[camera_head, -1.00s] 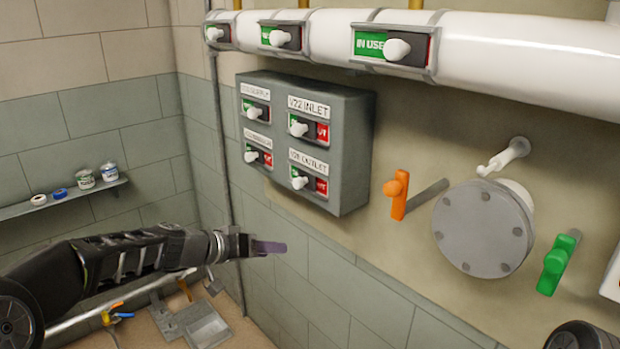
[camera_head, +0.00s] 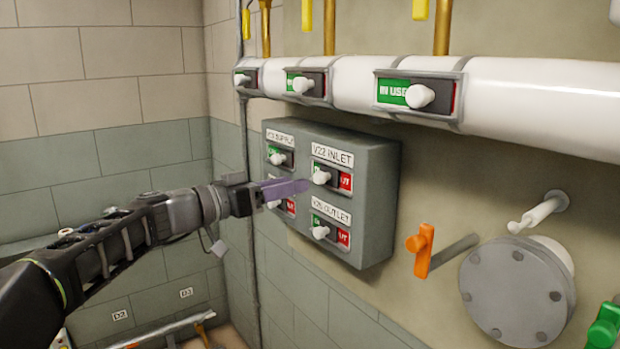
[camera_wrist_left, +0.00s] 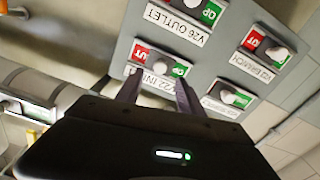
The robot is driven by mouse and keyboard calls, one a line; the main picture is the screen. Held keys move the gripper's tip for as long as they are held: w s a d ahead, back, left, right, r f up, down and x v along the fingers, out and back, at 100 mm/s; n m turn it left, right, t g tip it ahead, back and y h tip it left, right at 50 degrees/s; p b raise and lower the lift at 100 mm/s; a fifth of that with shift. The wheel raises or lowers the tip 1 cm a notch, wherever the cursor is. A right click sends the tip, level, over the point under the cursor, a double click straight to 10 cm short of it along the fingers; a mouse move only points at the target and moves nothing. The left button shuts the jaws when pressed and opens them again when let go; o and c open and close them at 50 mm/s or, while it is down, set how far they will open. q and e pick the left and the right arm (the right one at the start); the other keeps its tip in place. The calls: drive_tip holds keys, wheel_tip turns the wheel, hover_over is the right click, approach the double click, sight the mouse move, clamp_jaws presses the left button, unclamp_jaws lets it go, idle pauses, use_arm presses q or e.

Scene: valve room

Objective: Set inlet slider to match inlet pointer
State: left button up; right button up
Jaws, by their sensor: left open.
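The V22 INLET slider has a white knob (camera_head: 321,177) in a green and red slot on the grey panel (camera_head: 375,205). The knob sits left of the red OUT end, with a little green showing beside it. My left gripper (camera_head: 300,187) is open just in front of the panel, its purple-grey fingers near this knob. In the left wrist view the panel appears upside down. The V22 INLET knob (camera_wrist_left: 160,68) lies ahead of the gap between the two fingers (camera_wrist_left: 158,90). Contact cannot be told. I cannot identify an inlet pointer for certain.
The V26 OUTLET slider (camera_head: 321,232) is just below, and the supply slider (camera_head: 278,158) is upper left. My gripper partly hides the lower-left slider. A white pipe (camera_head: 530,100) with IN USE sliders runs above. An orange handle (camera_head: 422,250) and round flange (camera_head: 515,290) are right.

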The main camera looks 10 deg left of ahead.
sight(316, 179)
use_arm(q)
drive_tip(key=p+x, duration=0.1)
drive_tip(key=x, duration=0.4)
drive_tip(key=shift+w+d+p, duration=0.25)
drive_tip(key=shift+w+p, duration=0.1)
drive_tip(key=shift+p, duration=0.05)
drive_tip(key=shift+c, duration=0.5)
clamp_jaws()
idle(0.5)
